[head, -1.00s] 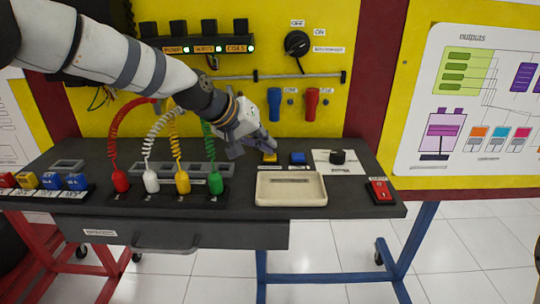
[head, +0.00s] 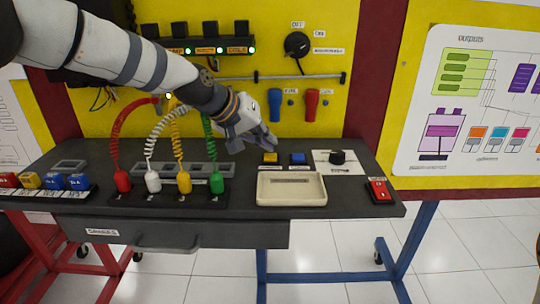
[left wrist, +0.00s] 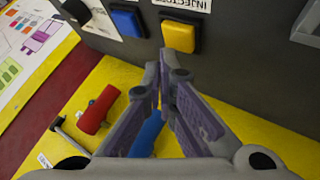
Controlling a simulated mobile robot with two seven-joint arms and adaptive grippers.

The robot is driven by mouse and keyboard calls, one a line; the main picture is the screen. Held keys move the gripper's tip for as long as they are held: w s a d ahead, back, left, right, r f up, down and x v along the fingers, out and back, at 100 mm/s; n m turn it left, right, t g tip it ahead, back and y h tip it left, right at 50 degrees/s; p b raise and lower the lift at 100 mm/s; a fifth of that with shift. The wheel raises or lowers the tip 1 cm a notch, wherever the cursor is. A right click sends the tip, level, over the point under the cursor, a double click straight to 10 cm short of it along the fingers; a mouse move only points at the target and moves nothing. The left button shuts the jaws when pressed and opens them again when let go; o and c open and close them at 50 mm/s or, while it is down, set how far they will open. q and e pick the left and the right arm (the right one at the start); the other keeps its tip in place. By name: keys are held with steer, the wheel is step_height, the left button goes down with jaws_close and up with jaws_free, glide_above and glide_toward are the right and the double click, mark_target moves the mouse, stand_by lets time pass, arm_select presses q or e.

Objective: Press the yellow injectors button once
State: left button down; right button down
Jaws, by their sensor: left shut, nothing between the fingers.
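The yellow injectors button (head: 270,158) sits on the dark bench top, left of a blue button. In the left wrist view, the yellow button (left wrist: 180,37) is a square cap in a dark frame beside an "INJECTORS" label. My left gripper (head: 272,144) is shut and empty, with its tips just above and behind the yellow button in the head view. In the left wrist view, the closed fingertips (left wrist: 165,62) point toward the button's near edge, with a small gap seeming to remain. My right gripper is out of view.
The blue button (head: 298,158) and a black knob (head: 338,157) are to the right. A cream tray (head: 291,201) lies in front. Coiled cables with a green plug (head: 217,183) stand to the left. Blue (head: 274,104) and red (head: 311,104) handles hang behind.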

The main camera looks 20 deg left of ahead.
mark_target(267, 154)
arm_select(q)
steer(key=shift+r, duration=0.1)
steer(key=shift+r+p, duration=0.4)
steer(key=shift+r, duration=2.15)
steer(key=shift+f, duration=0.1)
